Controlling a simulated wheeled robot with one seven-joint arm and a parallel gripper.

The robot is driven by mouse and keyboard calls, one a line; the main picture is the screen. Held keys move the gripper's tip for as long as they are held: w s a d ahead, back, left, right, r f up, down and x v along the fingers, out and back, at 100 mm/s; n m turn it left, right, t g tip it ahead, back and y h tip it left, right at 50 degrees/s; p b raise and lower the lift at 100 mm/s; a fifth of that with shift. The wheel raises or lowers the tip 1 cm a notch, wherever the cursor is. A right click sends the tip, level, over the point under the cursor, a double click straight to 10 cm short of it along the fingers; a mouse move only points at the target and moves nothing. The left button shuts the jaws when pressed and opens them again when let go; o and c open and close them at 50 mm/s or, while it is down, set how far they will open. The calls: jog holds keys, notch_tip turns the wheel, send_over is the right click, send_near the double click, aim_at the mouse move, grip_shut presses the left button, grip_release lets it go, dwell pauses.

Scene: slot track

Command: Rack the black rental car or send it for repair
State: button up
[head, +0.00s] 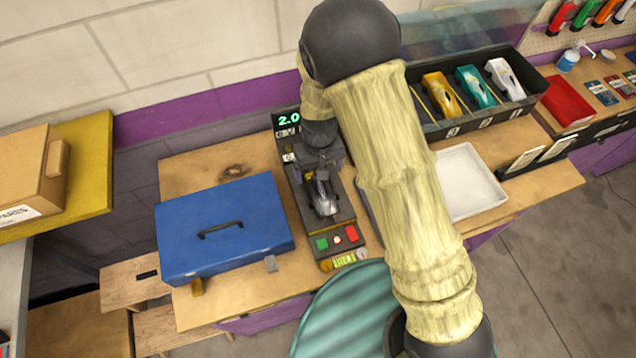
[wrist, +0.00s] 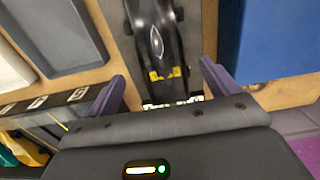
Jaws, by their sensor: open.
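The black car (head: 324,197) sits on a dark test stand (head: 347,213) on the wooden bench. In the wrist view the black car (wrist: 154,45) shows two yellow patches and a pale oval mark. My gripper (head: 322,165) is over the stand's upper part; in the wrist view its open fingers (wrist: 160,83) are apart, with the car's near end between and ahead of them. Whether they touch it cannot be told. The stand's display (head: 288,119) reads 2.0 in green. The rack (head: 455,128) holds a yellow car (head: 440,93), a teal car (head: 474,85) and a white car (head: 505,78).
A closed blue case (head: 222,230) lies left of the stand. A white tray (head: 468,180) lies right of my arm. Green (head: 321,244) and red (head: 352,233) buttons are on the stand's front. A cardboard box (head: 30,180) is far left; a teal round stool (head: 335,320) is in front.

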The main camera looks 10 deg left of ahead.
jog(key=shift+f+p, duration=0.85)
jog(key=shift+a+f+p, duration=0.1)
jog(key=shift+f+p, duration=0.55)
jog(key=shift+f, duration=1.1)
jog(key=c, duration=1.3)
jog(key=shift+o, duration=0.2)
jog(key=shift+r, duration=0.15)
notch_tip(320, 180, up, 10)
jog(key=b, duration=0.3)
jog(key=shift+f, duration=0.2)
